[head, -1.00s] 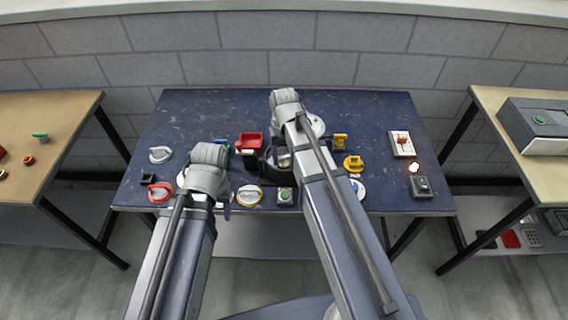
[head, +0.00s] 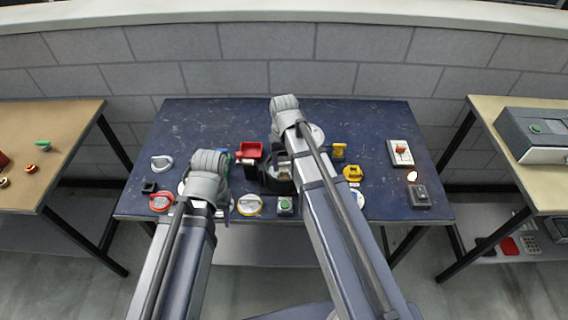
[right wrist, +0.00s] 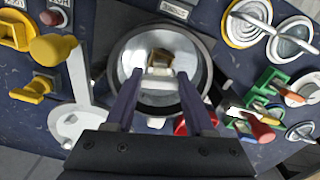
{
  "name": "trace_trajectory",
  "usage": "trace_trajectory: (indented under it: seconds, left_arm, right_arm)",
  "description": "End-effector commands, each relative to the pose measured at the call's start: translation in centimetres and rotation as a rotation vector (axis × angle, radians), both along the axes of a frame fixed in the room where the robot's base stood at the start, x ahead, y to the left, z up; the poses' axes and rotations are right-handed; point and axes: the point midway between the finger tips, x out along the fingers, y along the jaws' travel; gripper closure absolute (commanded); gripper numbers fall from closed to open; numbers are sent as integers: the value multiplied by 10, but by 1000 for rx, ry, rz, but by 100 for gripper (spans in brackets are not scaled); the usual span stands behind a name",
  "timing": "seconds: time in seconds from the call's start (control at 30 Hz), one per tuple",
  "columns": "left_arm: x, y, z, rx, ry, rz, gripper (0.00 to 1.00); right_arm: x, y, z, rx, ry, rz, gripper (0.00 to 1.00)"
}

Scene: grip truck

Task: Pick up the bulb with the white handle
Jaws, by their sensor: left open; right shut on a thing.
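In the head view, a glowing bulb (head: 412,175) sits on a small dark base at the right of the blue table. In the right wrist view, my right gripper (right wrist: 160,84) is shut on a small tan-and-white piece (right wrist: 160,60) in the middle of a shiny round bowl with a dark rim (right wrist: 117,52). I cannot tell whether this piece is the bulb with the white handle. In the head view, my left gripper (head: 206,184) is over the table's front left, its fingertips mostly hidden by its own wrist; it is open.
A white lever on a round base (right wrist: 72,124) stands close beside the bowl. The back of the blue table (head: 220,112) is clear.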

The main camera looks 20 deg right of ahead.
Motion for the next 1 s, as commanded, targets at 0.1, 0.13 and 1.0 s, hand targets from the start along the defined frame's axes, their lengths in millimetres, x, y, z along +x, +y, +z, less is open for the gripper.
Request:
trace_trajectory:
  seconds: [0.1, 0.13, 1.0]
  left_arm:
    - [0, 0, 22, 0, 0, 0, 50]
    - [0, 0, 27, 0, 0, 0, 50]
    - [0, 0, 84, 0, 0, 0, 50]
  right_arm:
    - [0, 0, 22, 0, 0, 0, 100]
    - [0, 0, 27, 0, 0, 0, 100]
    - [0, 0, 84, 0, 0, 0, 100]
